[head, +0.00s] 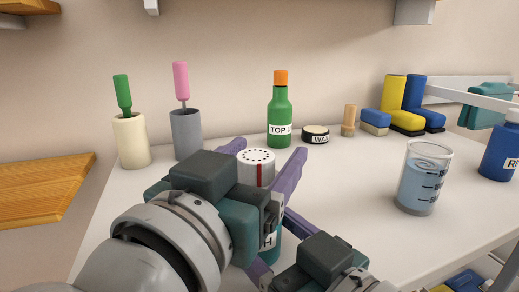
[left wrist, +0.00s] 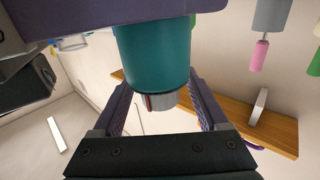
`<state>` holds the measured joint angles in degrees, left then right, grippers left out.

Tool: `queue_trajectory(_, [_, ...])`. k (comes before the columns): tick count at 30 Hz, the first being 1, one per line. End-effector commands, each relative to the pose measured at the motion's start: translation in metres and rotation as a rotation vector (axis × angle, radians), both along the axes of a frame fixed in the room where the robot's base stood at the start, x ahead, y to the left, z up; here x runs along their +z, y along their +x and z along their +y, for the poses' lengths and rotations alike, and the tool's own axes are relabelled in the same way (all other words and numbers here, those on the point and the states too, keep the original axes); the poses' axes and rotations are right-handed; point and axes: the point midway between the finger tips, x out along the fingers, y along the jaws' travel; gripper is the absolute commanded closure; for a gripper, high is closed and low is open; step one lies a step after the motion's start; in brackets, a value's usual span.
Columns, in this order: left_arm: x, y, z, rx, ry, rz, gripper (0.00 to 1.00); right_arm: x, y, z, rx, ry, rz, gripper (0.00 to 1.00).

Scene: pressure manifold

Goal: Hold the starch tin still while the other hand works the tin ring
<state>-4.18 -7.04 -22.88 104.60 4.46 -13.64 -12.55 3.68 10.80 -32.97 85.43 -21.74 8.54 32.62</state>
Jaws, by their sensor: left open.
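The starch tin (head: 269,247) is teal and mostly hidden behind my arms; its label shows only an end letter. The left wrist view shows its teal side (left wrist: 152,55). The tin ring (head: 256,166) is light grey with dark dots and a red line, on top of the tin. It also shows in the left wrist view (left wrist: 161,100). My left gripper (head: 268,152) is open, with its purple fingers on either side of the ring and a gap to it. My right gripper (head: 272,240) has its fingers on both sides of the tin's body, lower down, and appears shut on it.
Behind stand a cream holder (head: 131,141), a grey holder (head: 186,135), a green bottle (head: 280,115) and a black round tin (head: 315,134). A beaker (head: 424,178) of liquid and a blue bottle (head: 501,150) stand right. White table between them is clear.

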Motion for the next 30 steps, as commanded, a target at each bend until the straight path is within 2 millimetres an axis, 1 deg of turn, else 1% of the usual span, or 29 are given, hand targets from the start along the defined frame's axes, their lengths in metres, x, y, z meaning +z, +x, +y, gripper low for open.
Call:
queue_trajectory(1, [0.0005,0.0054,-0.0022,0.000,0.000,-0.001,0.23,-0.0007,0.0000,-0.0003,-0.001,-0.001,0.002,0.91])
queue_trajectory(5, [0.0001,0.0121,-0.0054,0.000,0.000,0.000,0.23,-0.0007,0.0000,-0.0003,-0.001,-0.001,0.002,0.91])
queue_trajectory(13, [0.0000,0.0134,-0.0058,0.000,0.000,0.000,0.23,-0.0007,0.0000,-0.0004,-0.001,-0.001,0.002,0.91])
queue_trajectory(14, [-0.0001,0.0134,-0.0058,0.000,0.000,0.000,0.25,-0.0007,0.0000,-0.0004,-0.001,-0.001,0.002,0.91])
queue_trajectory(30, [-0.0002,0.0131,-0.0056,0.000,0.000,0.000,0.85,-0.0006,0.0000,-0.0003,-0.001,-0.001,0.002,0.91])
